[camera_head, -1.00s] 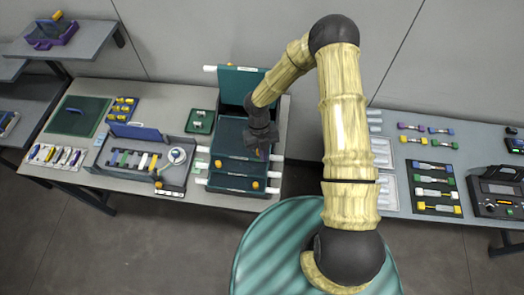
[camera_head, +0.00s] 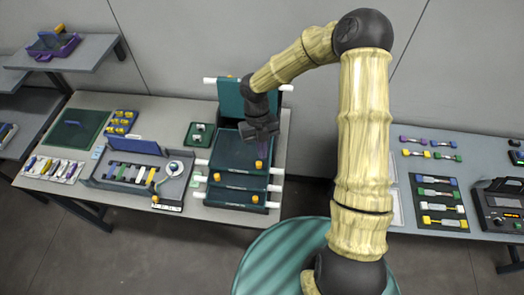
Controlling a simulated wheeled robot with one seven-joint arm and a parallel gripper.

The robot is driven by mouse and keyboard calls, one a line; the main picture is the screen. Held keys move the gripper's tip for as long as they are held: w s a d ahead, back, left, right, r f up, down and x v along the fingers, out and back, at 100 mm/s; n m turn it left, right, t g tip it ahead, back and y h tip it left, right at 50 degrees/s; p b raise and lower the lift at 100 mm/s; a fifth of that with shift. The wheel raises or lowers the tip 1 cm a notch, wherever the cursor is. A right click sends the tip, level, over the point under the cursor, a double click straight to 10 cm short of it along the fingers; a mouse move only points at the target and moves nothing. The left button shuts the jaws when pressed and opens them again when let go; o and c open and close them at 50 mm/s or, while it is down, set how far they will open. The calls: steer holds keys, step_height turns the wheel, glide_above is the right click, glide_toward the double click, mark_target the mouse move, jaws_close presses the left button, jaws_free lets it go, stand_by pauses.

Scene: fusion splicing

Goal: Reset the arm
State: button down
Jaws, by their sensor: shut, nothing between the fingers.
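My arm rises from the green round base at the lower middle and bends over toward the left table. My gripper (camera_head: 259,160) points down over the front of the dark green drawer cabinet (camera_head: 238,182). It is shut and empty. Whether the fingertips touch the upper tier cannot be told from this view.
The left table (camera_head: 60,190) also holds a grey tray with a white spool (camera_head: 174,167), a green mat (camera_head: 73,131) and a small green tray (camera_head: 199,134). The right table holds colored connectors (camera_head: 437,193) and a dark device (camera_head: 502,205). Floor shows between the tables.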

steer(key=shift+d, duration=0.1)
steer(key=s+d+r+n+t+b, duration=0.2)
steer(key=s+d+r+n, duration=0.3)
steer(key=n, duration=1.1)
steer(key=s+d+r+n+t+y+b, duration=0.1)
steer(key=s+d+r+n+t+b, duration=0.2)
steer(key=n, duration=1.4)
steer(key=s+d+r+t, duration=0.1)
steer(key=d, duration=0.3)
steer(key=shift+s+d+r, duration=0.3)
steer(key=shift+s+r, duration=0.05)
steer(key=shift+s, duration=0.05)
